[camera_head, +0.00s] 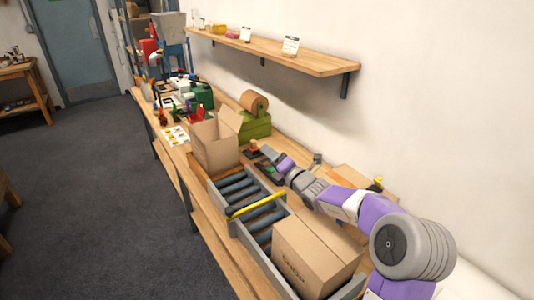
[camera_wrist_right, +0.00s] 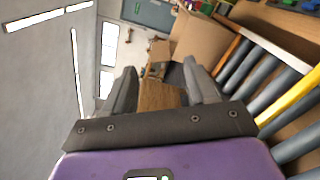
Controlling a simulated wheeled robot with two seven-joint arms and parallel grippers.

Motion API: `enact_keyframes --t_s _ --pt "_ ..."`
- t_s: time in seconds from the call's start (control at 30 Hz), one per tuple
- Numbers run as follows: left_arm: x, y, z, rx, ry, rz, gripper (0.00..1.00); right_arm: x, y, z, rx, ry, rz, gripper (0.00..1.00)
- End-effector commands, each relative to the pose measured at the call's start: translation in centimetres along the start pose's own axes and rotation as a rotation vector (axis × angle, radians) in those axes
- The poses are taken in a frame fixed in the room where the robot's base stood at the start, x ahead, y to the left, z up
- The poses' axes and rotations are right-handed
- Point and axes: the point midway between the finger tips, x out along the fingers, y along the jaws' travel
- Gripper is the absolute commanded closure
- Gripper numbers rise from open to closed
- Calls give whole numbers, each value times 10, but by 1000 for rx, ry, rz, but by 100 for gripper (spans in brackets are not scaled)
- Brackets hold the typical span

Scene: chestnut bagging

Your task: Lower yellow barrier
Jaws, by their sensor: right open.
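The yellow barrier (camera_head: 256,206) is a straight bar crossing the roller conveyor (camera_head: 222,187) from rail to rail, just in front of a closed cardboard box (camera_head: 314,257). I cannot tell its exact height above the rollers. In the right wrist view the yellow barrier (camera_wrist_right: 291,98) runs diagonally at the right edge, outside the fingers. My right gripper (camera_head: 267,152) reaches over the far side of the conveyor, beyond the barrier and apart from it. In its wrist view the right gripper (camera_wrist_right: 162,78) is open with nothing between the fingers. My left gripper is not in view.
An open cardboard box (camera_head: 215,144) stands at the conveyor's far end. A green tape dispenser (camera_head: 256,124) with a brown roll is behind it. A wooden shelf (camera_head: 275,49) hangs on the wall above.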

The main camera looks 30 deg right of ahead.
Motion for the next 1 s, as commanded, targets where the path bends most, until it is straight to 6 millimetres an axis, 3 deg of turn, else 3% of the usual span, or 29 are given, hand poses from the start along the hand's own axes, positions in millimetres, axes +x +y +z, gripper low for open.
enact_keyframes --t_s 0.1,0.3,0.87,1.0 --pt "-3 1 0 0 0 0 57 -20 1 1 -2 -1 -2 43" --pt "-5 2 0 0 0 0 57 -40 0 1 0 -1 -2 43" --pt "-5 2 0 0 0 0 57 -42 0 0 0 0 0 43" --pt "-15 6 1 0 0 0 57 -42 9 5 0 0 0 43"
